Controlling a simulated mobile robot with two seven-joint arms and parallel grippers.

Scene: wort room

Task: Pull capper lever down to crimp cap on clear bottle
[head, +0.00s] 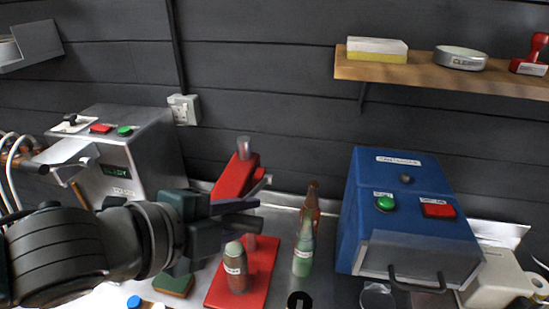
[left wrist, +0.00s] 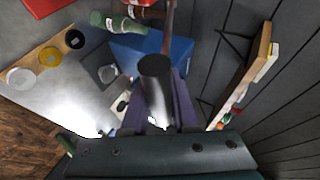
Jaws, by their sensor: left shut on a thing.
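The red capper stands on the steel bench, with its base (head: 258,262) flat and its red upper part (head: 235,178) leaning above it. A labelled bottle (head: 237,278), seemingly the clear one, stands upright on the base; whether its cap is crimped cannot be told. My left gripper (head: 252,210) is in front of the capper's upper part, above the bottle. In the left wrist view it is shut on a grey cylindrical grip (left wrist: 156,85), apparently the capper lever's handle, with a thin rod running on from it. The fingers hide part of the capper. My right gripper is not in view.
A green bottle (head: 303,255) and a brown bottle (head: 313,200) stand just right of the capper. A blue machine (head: 405,215) stands further right, a steel control box (head: 130,160) at left. A wooden shelf (head: 450,76) is on the wall above.

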